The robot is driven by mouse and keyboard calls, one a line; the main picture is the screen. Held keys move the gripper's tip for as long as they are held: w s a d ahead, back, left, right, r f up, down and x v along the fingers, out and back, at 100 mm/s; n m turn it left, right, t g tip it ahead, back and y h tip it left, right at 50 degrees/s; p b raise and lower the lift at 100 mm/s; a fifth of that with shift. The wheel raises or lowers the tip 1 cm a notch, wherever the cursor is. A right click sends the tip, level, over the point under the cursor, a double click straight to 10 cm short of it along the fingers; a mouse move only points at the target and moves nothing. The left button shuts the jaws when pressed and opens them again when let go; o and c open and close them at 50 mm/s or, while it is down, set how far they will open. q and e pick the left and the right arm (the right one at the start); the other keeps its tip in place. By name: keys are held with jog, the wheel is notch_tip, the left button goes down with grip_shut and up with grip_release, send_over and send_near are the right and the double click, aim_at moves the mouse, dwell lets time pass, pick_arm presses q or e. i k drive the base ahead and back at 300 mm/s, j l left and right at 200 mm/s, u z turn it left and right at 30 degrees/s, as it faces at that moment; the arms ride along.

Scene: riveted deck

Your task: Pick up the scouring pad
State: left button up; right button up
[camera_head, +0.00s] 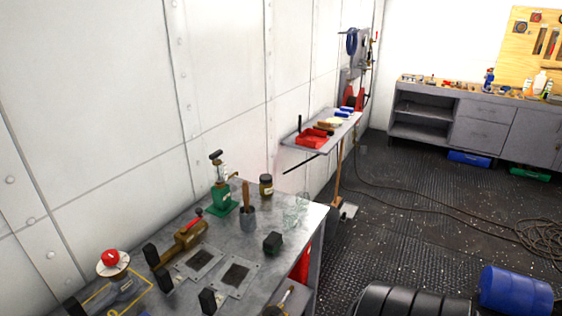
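A small dark green-black block, which looks like the scouring pad (272,243), lies on the grey metal workbench (258,258) near its right edge. Its top is dark, and nothing touches it from above. Glass jars (295,212) stand just behind it. Neither of my grippers can be made out in the head view.
A grey pot with a wooden handle (248,217), a green hand pump (222,190), a brown jar (266,185) and a brass tool (188,236) stand on the bench. Black blocks (207,300) are nearer. A blue barrel (515,291) lies on the floor.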

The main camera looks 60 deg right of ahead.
aim_at(274, 241)
jog(key=z, duration=1.7)
